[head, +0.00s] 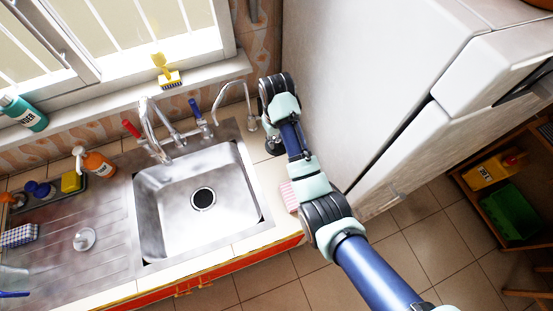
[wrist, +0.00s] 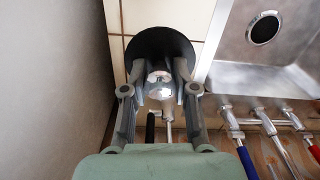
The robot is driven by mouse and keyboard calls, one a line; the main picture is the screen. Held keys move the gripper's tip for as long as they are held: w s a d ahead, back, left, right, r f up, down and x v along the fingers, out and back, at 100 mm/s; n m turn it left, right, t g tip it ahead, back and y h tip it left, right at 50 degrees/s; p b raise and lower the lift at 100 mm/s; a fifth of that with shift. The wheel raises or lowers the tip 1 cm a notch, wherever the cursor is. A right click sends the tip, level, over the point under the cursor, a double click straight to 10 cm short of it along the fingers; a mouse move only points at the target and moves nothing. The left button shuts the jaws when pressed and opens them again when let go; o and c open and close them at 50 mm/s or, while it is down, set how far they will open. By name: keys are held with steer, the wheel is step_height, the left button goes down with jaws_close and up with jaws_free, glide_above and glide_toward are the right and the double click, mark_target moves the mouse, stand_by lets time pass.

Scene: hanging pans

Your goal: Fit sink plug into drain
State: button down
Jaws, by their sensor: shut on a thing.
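My gripper (wrist: 160,72) is shut on a dark round disc with a shiny metal middle, which I take to be the sink plug (wrist: 162,36). The disc's wide face lies beyond the fingertips in the wrist view. In the head view my gripper (head: 273,138) is low over the counter, right of the sink, and mostly hides the plug. The dark drain (head: 203,199) is in the floor of the steel basin, left of my gripper. It also shows at the top right of the wrist view (wrist: 264,28). Plug and drain are apart.
A thin tap (head: 236,95) stands close behind my gripper, and the main faucet (head: 158,130) behind the basin. The white fridge (head: 370,80) is close on the right. A pale round object (head: 84,239) lies on the drainboard. The basin is empty.

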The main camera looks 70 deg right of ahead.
mark_target(277, 161)
step_height(277, 161, down, 12)
steer(key=shift+r+b, duration=0.15)
steer(key=shift+b, duration=0.6)
steer(key=c, duration=0.9)
jaws_free()
step_height(277, 161, up, 12)
steer(key=shift+r+p, duration=0.1)
steer(key=shift+p, duration=1)
steer(key=shift+w+a, duration=0.1)
